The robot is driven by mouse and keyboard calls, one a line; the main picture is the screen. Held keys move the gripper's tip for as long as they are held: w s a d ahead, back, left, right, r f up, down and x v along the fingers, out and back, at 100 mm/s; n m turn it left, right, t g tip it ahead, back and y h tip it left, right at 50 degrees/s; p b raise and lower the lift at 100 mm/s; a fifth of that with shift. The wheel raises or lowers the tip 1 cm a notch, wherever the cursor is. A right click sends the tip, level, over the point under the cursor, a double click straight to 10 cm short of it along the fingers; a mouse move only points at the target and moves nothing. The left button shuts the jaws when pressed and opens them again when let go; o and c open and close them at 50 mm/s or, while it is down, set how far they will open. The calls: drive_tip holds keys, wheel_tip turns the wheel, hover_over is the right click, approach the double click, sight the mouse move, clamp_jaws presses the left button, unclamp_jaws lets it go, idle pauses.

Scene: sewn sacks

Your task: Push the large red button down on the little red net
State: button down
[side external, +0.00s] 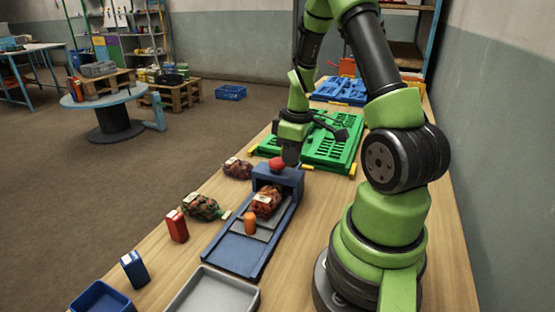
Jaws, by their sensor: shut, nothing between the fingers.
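The large red button (277,163) is a round dome on top of the blue machine head (280,178). A small red net sack (266,201) with a pale tag lies on the machine's bed (240,243), at the front of the head. My gripper (291,158) is shut and empty, pointing down at the top of the head, just right of the button in the picture. I cannot tell whether its tip touches the button or the head. An orange cylinder (250,222) stands on the bed in front of the net.
A dark red net (237,168) and a green-and-red net (201,207) lie left of the machine. A red container (177,225), blue box (134,268), blue tray (119,300) and grey tray (215,290) are nearer. A green slatted panel (330,148) lies behind the machine.

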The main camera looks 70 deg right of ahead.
wheel_tip(320, 180, up, 10)
drive_tip(key=s, duration=0.1)
idle(0.4)
idle(0.5)
drive_tip(key=w+a+r+m+t, duration=0.1)
drive_tip(key=a+r+m+t, duration=0.15)
drive_tip(key=a+r, duration=0.65)
drive_tip(key=s+a+r+m+t+y, duration=0.1)
drive_tip(key=s+a, duration=0.5)
drive_tip(key=a, duration=0.6)
drive_tip(key=shift+s+a+r+m+t+y, duration=0.2)
drive_tip(key=shift+a+r+m+t+y, duration=0.15)
drive_tip(key=shift+m+t, duration=0.7)
drive_tip(key=c, duration=1.8)
unclamp_jaws()
